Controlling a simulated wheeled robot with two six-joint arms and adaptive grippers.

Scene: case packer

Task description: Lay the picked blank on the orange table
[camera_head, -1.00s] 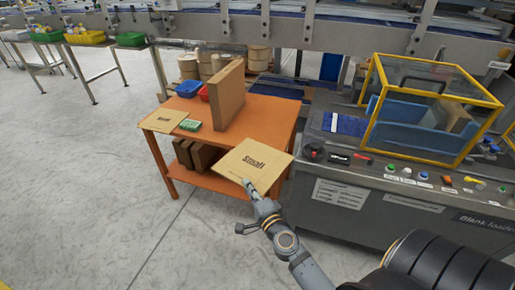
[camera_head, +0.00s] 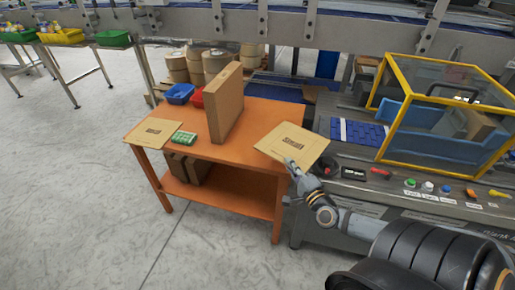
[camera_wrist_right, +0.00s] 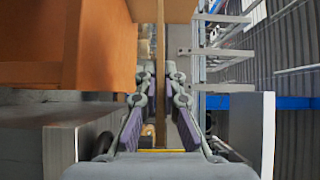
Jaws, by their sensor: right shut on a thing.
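The picked blank (camera_head: 291,138) is a flat tan sheet with dark print. My right gripper (camera_head: 291,166) is shut on its near edge. In the head view the blank overlaps the right edge of the orange table (camera_head: 258,122); it looks held above it, but the height is hard to judge. In the right wrist view the blank (camera_wrist_right: 160,50) shows edge-on between the fingers of the right gripper (camera_wrist_right: 160,115), with the orange table (camera_wrist_right: 65,45) at upper left. My left gripper is not in view.
Another printed blank (camera_head: 155,132) lies on the table's left end beside a green item (camera_head: 184,138). A tall brown carton (camera_head: 224,105) stands mid-table, with a blue bin (camera_head: 180,93) and a red bin (camera_head: 197,98) behind. The machine with a yellow-framed guard (camera_head: 388,112) stands at right.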

